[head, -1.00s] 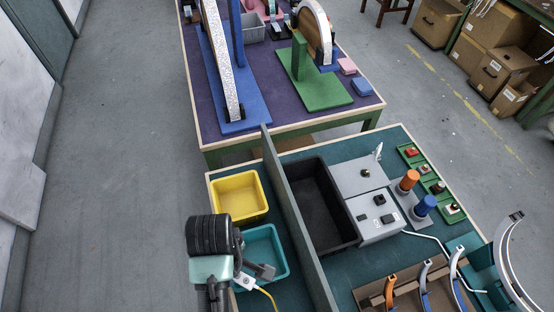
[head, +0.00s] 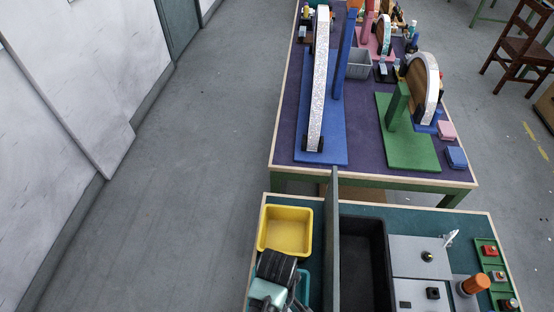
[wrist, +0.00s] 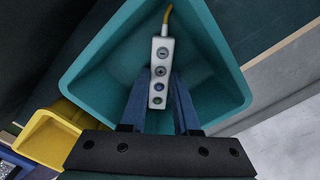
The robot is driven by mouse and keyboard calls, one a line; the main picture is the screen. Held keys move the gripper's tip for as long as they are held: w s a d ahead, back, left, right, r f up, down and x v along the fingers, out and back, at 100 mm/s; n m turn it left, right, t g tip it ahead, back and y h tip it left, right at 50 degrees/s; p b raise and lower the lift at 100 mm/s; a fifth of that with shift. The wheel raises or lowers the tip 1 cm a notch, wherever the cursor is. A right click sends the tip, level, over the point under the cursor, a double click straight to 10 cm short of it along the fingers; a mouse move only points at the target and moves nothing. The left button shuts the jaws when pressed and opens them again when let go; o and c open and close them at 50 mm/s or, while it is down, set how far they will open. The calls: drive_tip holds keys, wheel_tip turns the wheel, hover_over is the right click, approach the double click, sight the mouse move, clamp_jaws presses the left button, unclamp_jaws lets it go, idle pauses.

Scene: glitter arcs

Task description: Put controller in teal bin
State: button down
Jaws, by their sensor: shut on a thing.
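The controller (wrist: 161,68) is a small pale box with several round buttons and a yellow cable at its far end, seen in the wrist view. My gripper (wrist: 160,95) is shut on it, one blue finger on each side. The teal bin (wrist: 95,75) lies below and around the controller in the wrist view; I cannot tell how far above the bin floor it is. In the head view my gripper (head: 290,296) is at the bottom edge, over the teal bin (head: 304,284), which is mostly hidden. The controller is hidden there.
A yellow bin (head: 285,230) stands beside the teal bin. An upright grey divider (head: 333,240) separates these from a black tray (head: 363,260) and grey control boxes (head: 420,256). A purple-topped table (head: 365,165) with arc models stands beyond.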

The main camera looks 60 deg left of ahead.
drive_tip(key=shift+f, duration=0.15)
drive_tip(key=c, duration=0.6)
unclamp_jaws()
drive_tip(key=shift+c, duration=0.2)
wheel_tip(320, 180, up, 12)
drive_tip(key=shift+p, duration=0.3)
drive_tip(key=shift+w, duration=0.1)
